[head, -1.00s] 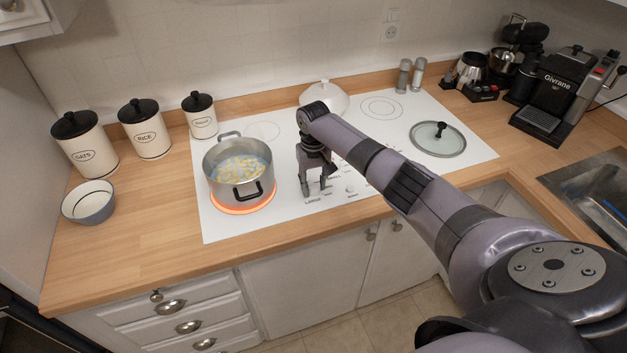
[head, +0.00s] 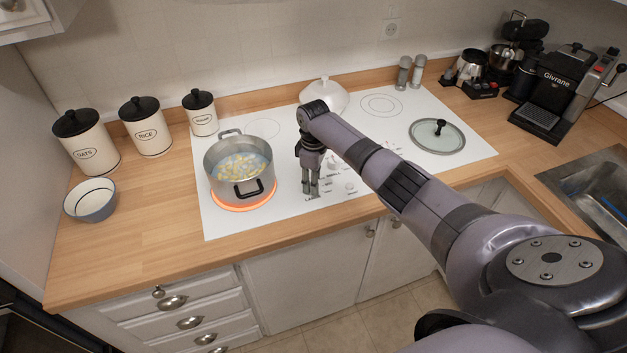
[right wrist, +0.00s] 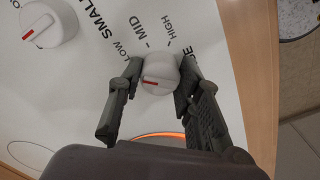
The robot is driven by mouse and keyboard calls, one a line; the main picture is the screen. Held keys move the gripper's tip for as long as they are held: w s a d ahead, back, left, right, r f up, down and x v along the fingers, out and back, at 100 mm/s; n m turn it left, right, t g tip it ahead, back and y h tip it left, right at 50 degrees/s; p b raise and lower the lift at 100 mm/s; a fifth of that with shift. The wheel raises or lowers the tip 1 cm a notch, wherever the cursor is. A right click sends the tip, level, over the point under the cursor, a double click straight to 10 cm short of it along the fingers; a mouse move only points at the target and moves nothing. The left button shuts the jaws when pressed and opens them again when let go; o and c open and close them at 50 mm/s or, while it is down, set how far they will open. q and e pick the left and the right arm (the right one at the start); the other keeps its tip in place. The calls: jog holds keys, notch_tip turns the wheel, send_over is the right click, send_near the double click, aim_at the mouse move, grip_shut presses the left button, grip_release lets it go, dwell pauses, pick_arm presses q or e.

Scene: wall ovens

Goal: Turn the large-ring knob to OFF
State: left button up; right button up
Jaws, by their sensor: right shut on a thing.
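A white knob (right wrist: 160,66) with a red mark stands between the fingertips of my right gripper (right wrist: 158,76) in the right wrist view. The fingers are shut on it from both sides. LOW, MID and HIGH labels arc beside it; its own name label is not readable. The red mark lies nearly level in the picture. In the head view my right gripper (head: 311,190) points down at the front edge of the white cooktop (head: 222,222), beside the pot, and hides the knob. The large ring (head: 243,205) glows orange under the pot. My left gripper is out of view.
A steel pot (head: 238,182) with pale yellow pieces stands on the glowing ring, close left of my gripper. Another knob (right wrist: 48,24) sits near the SMALL label. A glass lid (head: 437,140) lies at the cooktop's right.

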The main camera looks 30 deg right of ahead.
jog(key=n, duration=0.3)
jog(key=shift+n, duration=0.4)
jog(key=shift+n+b, duration=0.3)
jog(key=shift+n, duration=1.6)
jog(key=o, duration=1.1)
jog(key=shift+o, duration=0.2)
jog(key=shift+r, duration=0.15)
notch_tip(320, 180, up, 12)
